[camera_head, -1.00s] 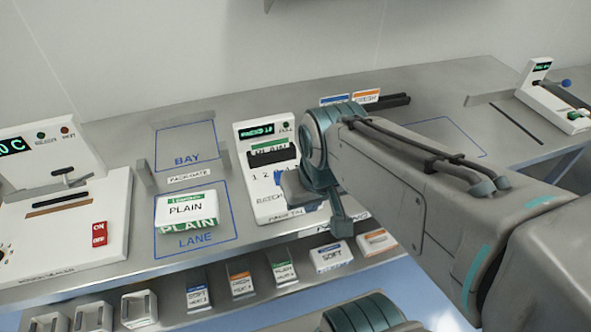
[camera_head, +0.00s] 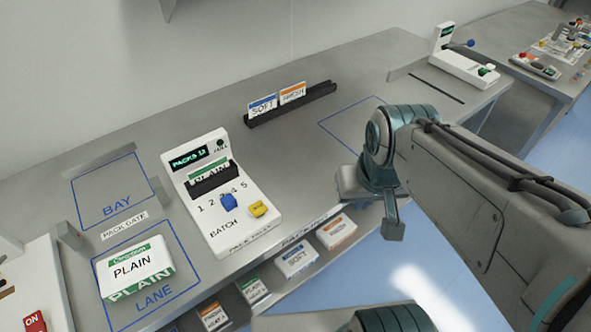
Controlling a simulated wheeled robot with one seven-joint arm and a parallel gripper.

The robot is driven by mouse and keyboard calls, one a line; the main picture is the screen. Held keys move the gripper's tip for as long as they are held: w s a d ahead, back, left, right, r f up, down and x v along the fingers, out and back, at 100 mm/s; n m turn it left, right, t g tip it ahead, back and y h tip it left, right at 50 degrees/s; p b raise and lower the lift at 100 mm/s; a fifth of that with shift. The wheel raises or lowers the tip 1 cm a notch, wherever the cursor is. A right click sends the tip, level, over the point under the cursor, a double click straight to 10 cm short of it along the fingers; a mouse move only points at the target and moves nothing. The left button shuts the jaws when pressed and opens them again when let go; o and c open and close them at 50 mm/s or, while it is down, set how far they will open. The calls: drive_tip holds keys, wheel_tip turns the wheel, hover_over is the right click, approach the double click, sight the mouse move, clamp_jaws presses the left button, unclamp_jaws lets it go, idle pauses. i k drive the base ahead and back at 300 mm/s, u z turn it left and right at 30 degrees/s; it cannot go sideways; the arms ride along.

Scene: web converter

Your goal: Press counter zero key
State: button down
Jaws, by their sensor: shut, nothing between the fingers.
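I cannot read any label on the yellow key. My gripper (camera_head: 393,231) is shut and empty, pointing down, well to the right of the unit near the bench's front edge.
A PLAIN pack (camera_head: 134,268) lies in the LANE outline at left. A black rack (camera_head: 290,104) holds SOFT and FRESH cards behind. Boxes, including a SOFT box (camera_head: 297,259), sit on a lower shelf. Bench between unit and gripper is clear.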

sight(259, 209)
drive_tip(key=z, duration=1.2)
drive_tip(key=k, duration=1.1)
drive_tip(key=u, duration=1.65)
drive_tip(key=i, duration=0.5)
drive_tip(key=z, duration=0.05)
